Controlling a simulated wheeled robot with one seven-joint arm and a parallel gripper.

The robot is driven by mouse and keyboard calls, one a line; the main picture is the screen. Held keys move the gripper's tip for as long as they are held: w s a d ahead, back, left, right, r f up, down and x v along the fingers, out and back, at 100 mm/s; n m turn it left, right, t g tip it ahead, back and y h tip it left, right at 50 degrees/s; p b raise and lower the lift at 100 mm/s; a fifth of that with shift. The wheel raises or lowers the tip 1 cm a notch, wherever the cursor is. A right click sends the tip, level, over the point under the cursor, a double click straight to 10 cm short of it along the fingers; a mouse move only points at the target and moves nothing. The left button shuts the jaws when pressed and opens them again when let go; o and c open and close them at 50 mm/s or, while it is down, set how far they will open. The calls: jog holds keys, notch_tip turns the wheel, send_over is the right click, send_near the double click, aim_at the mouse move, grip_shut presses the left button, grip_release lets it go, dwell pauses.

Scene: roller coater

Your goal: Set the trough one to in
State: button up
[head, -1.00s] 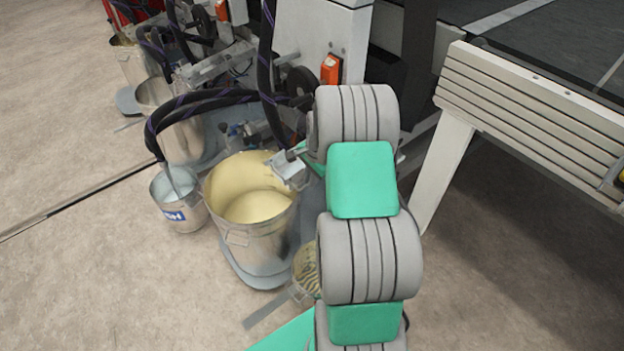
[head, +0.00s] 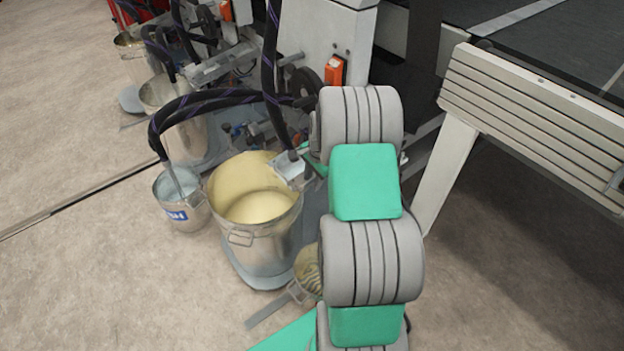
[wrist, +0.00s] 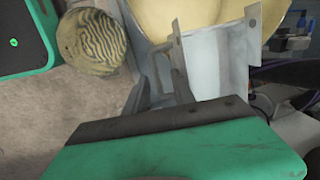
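I cannot pick out a part that is clearly the trough one or its setting. The machine's grey end housing (head: 318,42), with an orange switch box (head: 335,70), stands behind my arm.
A small labelled pail (head: 181,212) stands left of the bucket. Black hoses (head: 215,97) run above them. A striped round can (head: 307,268) sits beside my arm and shows in the wrist view (wrist: 92,42). A slatted cream frame (head: 530,120) is at right. Floor at left is clear.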

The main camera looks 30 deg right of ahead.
notch_tip(320, 180, up, 8)
jog(key=s+p, duration=0.1)
jog(key=shift+s+f+p, duration=0.25)
jog(key=shift+p, duration=0.15)
